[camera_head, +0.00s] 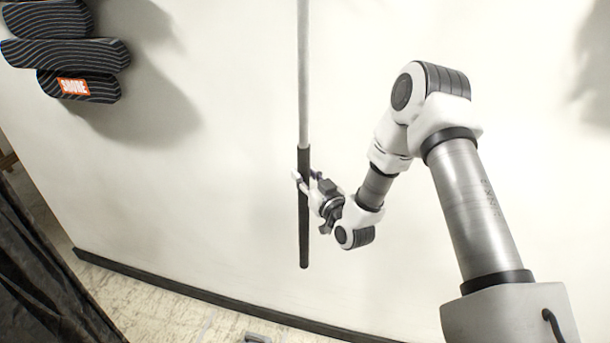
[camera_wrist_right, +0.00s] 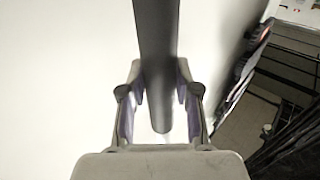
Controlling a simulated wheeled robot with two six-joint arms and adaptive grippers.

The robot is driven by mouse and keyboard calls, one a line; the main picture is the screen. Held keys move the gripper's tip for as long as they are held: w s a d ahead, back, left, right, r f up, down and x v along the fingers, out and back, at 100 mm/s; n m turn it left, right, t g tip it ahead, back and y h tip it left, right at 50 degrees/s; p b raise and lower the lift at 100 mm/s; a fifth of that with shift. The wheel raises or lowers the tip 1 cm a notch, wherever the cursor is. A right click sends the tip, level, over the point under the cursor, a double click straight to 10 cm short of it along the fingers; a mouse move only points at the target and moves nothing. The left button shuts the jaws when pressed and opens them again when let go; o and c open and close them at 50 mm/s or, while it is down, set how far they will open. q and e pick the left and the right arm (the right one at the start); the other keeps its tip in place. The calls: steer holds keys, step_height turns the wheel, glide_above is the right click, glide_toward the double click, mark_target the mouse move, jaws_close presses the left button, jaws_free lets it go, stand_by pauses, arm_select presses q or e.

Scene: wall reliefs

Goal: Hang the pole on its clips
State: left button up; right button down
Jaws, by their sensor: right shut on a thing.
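The pole (camera_head: 303,75) stands upright in front of the white wall. It is a thin grey rod with a thicker black grip at its lower end, and its top runs out of the head view. My right gripper (camera_head: 306,180) is shut on the black grip. In the right wrist view the dark grip (camera_wrist_right: 156,50) passes between the two fingers of the right gripper (camera_wrist_right: 158,98). The lower end of the pole hangs free above the floor. No clips show in either view. My left gripper is not in view.
Striped dark wall pieces (camera_head: 75,55), one with an orange label, are on the wall at the upper left. A dark curtain (camera_head: 40,275) hangs at the lower left. A dark baseboard (camera_head: 200,294) runs along the wall's foot. The wall around the pole is bare.

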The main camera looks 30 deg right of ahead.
steer(key=shift+r, duration=0.1)
steer(key=c, duration=0.7)
jaws_free()
steer(key=shift+c, duration=0.2)
steer(key=shift+s, duration=0.2)
steer(key=s, duration=1.2)
steer(key=s+a+f+n+g+y, duration=0.2)
steer(key=s+a+f+n+g, duration=0.15)
steer(key=a+f, duration=0.45)
steer(key=s+a+f+n+g+y, duration=0.25)
steer(key=a+f+g, duration=0.35)
steer(key=f, duration=0.4)
steer(key=s+f+m+g+h, duration=0.1)
steer(key=s+f+g, duration=0.3)
steer(key=s, duration=0.5)
steer(key=s+f+m+g+h, duration=0.2)
steer(key=s+f+m+g, duration=0.2)
steer(key=s, duration=0.5)
steer(key=shift+s+f+m+g, duration=0.25)
steer(key=shift+f+m+g, duration=0.05)
steer(key=shift+f+g, duration=0.25)
